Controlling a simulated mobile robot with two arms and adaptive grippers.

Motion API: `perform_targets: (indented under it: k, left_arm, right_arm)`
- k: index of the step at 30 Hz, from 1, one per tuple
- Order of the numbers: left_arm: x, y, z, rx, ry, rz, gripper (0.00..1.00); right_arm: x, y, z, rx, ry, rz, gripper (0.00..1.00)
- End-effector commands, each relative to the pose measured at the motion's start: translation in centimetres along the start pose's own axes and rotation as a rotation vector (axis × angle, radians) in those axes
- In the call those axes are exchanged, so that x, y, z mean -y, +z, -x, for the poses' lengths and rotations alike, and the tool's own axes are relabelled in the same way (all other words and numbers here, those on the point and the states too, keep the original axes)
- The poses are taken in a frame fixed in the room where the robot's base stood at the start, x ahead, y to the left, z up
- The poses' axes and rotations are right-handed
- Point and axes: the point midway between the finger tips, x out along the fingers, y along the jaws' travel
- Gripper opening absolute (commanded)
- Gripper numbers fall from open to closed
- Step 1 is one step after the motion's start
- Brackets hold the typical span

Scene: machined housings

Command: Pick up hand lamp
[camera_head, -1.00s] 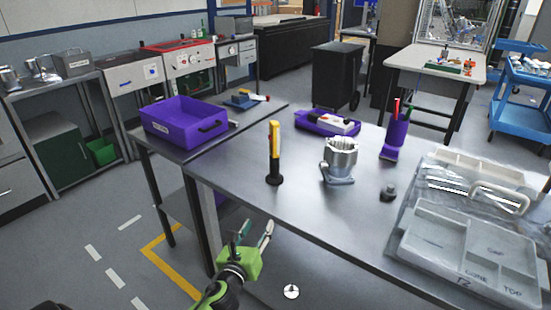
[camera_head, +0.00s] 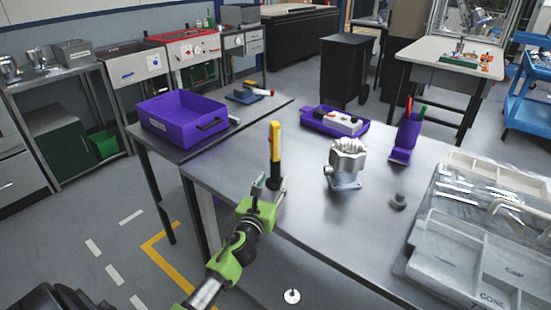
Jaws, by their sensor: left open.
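The hand lamp (camera_head: 275,143) is yellow and black and stands upright near the left front edge of the metal table. My left gripper (camera_head: 269,187) is at the lamp's lower part, with its two fingers open, one on each side of the black base as seen here. I cannot tell whether a finger touches the lamp. The lamp's foot is partly hidden by the gripper. My right gripper is not in view.
A purple bin (camera_head: 182,117) stands left.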

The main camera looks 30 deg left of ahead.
Motion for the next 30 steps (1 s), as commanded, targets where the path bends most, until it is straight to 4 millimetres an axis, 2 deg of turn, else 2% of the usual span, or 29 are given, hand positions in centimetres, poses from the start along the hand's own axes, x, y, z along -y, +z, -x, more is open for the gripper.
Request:
perform_targets:
  k: [5, 9, 15, 24, 25, 29, 30]
  left_arm:
    - [-0.1, 0.0, -1.1, 0.0, 0.0, 0.001, 0.41]
    - [-0.6, 0.0, -3.0, 0.001, 0.002, 0.003, 0.41]
    - [-0.8, -0.1, -5.2, 0.0, 0.0, 0.003, 0.41]
    - [-0.7, -0.1, -5.6, 0.0, -0.001, 0.002, 0.41]
    - [-0.7, -0.1, -5.6, 0.0, -0.001, 0.002, 0.36]
    - [-0.7, -0.1, -5.6, 0.0, -0.001, 0.001, 0.02]
    - [-0.7, -0.2, -5.6, 0.0, -0.001, 0.001, 0.0]
  right_arm:
    - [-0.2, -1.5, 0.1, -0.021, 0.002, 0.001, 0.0]
    - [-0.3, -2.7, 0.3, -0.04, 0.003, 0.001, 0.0]
    - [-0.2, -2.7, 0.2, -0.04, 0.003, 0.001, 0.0]
    - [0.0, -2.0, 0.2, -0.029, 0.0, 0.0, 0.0]
    - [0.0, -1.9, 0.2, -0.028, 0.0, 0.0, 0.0]
    - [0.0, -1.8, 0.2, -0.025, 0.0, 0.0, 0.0]
    - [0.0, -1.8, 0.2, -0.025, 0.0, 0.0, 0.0]
